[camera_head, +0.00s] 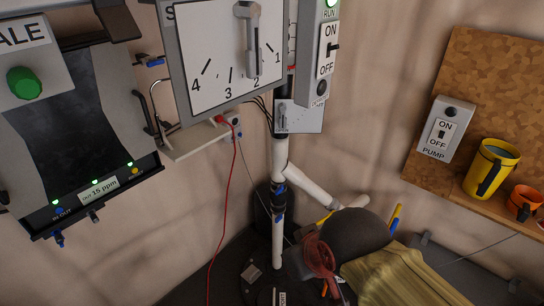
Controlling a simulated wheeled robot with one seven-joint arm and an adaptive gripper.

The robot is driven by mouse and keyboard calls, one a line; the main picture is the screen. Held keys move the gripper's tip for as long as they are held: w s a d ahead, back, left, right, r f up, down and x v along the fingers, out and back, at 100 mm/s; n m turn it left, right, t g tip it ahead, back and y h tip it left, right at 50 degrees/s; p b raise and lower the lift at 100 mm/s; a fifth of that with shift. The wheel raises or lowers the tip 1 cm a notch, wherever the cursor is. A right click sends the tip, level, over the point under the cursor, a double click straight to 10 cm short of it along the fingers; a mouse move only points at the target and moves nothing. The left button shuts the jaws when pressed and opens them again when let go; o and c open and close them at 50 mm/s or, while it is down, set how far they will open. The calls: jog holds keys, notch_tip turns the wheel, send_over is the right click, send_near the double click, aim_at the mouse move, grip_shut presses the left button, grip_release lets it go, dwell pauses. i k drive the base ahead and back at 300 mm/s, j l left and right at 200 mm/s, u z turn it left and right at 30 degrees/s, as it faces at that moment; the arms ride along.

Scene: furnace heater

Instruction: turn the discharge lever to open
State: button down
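I cannot tell for sure which part is the discharge lever. Small blue valve handles (280,189) sit on the white vertical pipe. A small grey box (298,117) with a lever-like part is on the pipe below the dial. My gripper is not recognizable in this view.
An ON/OFF switch box (328,48) is right of the dial. A pump switch (440,130) and yellow mug (491,168) are at the cork board (500,75). A red cable (233,175) hangs mid-view. A dark round object (354,236) and yellowish cloth (400,280) fill the lower right.

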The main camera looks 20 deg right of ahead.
aim_at(321, 221)
jog(key=z, duration=1)
